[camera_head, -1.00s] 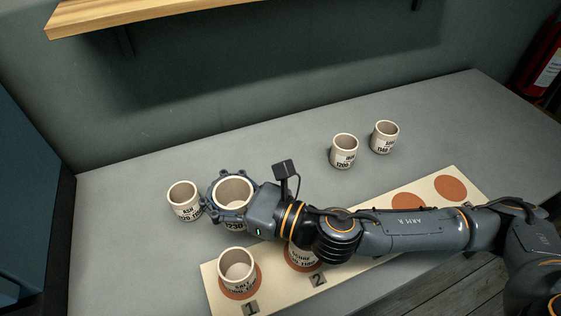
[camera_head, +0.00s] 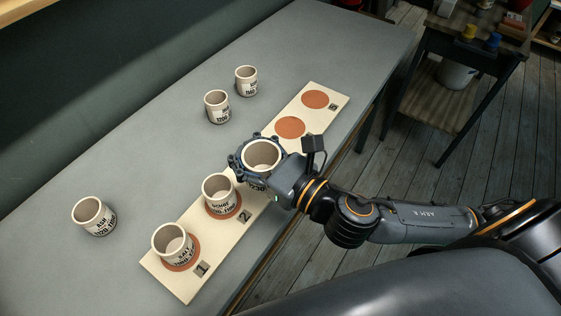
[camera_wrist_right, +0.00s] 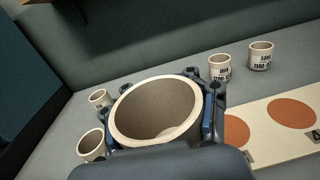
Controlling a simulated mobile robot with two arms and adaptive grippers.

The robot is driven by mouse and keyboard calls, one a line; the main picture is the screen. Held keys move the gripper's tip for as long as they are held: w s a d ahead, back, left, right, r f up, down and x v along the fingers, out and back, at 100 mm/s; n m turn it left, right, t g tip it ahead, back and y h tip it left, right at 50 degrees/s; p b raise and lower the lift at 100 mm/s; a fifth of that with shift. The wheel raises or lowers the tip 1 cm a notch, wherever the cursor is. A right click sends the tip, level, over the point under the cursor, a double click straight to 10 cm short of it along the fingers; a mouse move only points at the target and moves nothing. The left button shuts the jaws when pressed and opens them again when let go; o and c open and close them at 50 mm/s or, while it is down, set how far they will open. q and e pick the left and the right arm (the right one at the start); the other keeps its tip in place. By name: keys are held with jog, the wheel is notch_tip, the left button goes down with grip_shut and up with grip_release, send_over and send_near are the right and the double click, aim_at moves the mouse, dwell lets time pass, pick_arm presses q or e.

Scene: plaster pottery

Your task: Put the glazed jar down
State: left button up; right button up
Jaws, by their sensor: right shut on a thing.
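My right gripper (camera_head: 250,160) is shut around a pale cylindrical jar (camera_head: 263,153), which stands upright between the fingers. In the head view the jar is over or near the cream board (camera_head: 165,276), beyond the jar on spot 2; I cannot tell how high it is held. The right wrist view shows the held jar (camera_wrist_right: 155,112) from above, empty inside. Two similar jars stand on the board's terracotta spots: one at mark 1 (camera_head: 173,245) and one at mark 2 (camera_head: 220,194). Two terracotta spots, the nearer (camera_head: 290,127) and the farther (camera_head: 316,99), are bare. My left gripper is out of view.
A jar labelled ash (camera_head: 93,216) stands alone at the left of the grey table (camera_head: 130,170). Two more jars (camera_head: 217,107) (camera_head: 246,81) stand behind the board. A dark side stand (camera_head: 470,50) is at the upper right, beyond wooden floor.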

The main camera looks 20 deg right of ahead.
jog(key=shift+s+d, duration=0.2)
jog(key=shift+d, duration=0.3)
jog(key=shift+w+d+f+h+b, duration=0.1)
jog(key=shift+d+f+h+b, duration=0.1)
jog(key=shift+h+b, duration=0.15)
jog(key=w+d+f+b, duration=0.1)
jog(key=w+f, duration=0.2)
jog(key=w, duration=0.6)
jog(key=shift+d+f+b, duration=0.25)
jog(key=shift+f+b, duration=0.05)
jog(key=shift+b, duration=0.1)
jog(key=w+f, duration=0.1)
jog(key=w+f+b, duration=0.1)
jog(key=f, duration=0.1)
jog(key=w+f, duration=0.2)
jog(key=shift+w+d+f, duration=0.1)
jog(key=shift+d+f, duration=0.15)
jog(key=shift+d, duration=0.05)
jog(key=shift+w+f+b, duration=0.2)
jog(key=shift+f+b, duration=0.45)
jog(key=shift+f, duration=1.1)
